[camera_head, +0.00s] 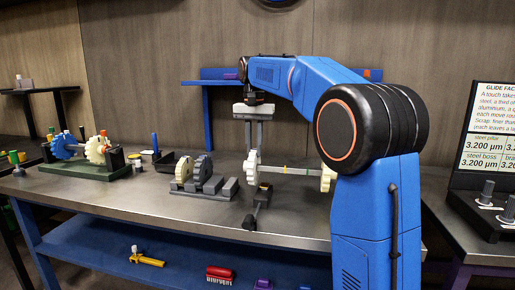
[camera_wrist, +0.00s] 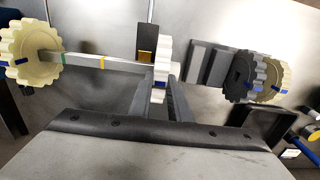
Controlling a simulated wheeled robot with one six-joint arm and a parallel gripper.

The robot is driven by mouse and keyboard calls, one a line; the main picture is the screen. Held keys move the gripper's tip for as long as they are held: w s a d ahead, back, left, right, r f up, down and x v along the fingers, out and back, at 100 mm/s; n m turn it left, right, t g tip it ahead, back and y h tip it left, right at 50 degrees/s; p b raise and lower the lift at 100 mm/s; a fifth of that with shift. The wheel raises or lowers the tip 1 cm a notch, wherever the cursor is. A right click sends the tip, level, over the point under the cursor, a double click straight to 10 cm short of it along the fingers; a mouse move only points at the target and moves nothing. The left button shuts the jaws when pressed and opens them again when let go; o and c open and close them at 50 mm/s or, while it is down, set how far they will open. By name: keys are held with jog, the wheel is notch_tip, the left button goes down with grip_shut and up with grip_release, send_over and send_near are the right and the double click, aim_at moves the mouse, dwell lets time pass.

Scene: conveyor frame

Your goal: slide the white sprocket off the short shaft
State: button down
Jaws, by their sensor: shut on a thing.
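The white sprocket (camera_head: 252,167) is upright around the left end of a thin pale shaft (camera_head: 290,170) with green and yellow bands. In the wrist view the white sprocket (camera_wrist: 160,75) is edge-on, with a short stub of shaft showing past it. A larger cream sprocket (camera_head: 327,178) is at the shaft's other end; it also shows in the wrist view (camera_wrist: 17,52). My gripper (camera_wrist: 161,98) is shut on the white sprocket, one finger on each side. In the head view the gripper reaches down from above; its fingertips are hard to make out.
A grey rack (camera_head: 215,185) with dark and cream gears stands left of the shaft. A black crank-like part (camera_head: 257,208) is below it, near the front edge. A green base (camera_head: 85,170) with a gear assembly is at the far left. Bare tabletop (camera_head: 300,215) shows in front.

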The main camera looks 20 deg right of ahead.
jog(key=shift+w+a, duration=0.35)
jog(key=shift+a, duration=0.2)
jog(key=shift+w+a, duration=0.3)
jog(key=shift+a, duration=0.2)
notch_tip(320, 180, up, 7)
dwell(0.7)
dwell(0.3)
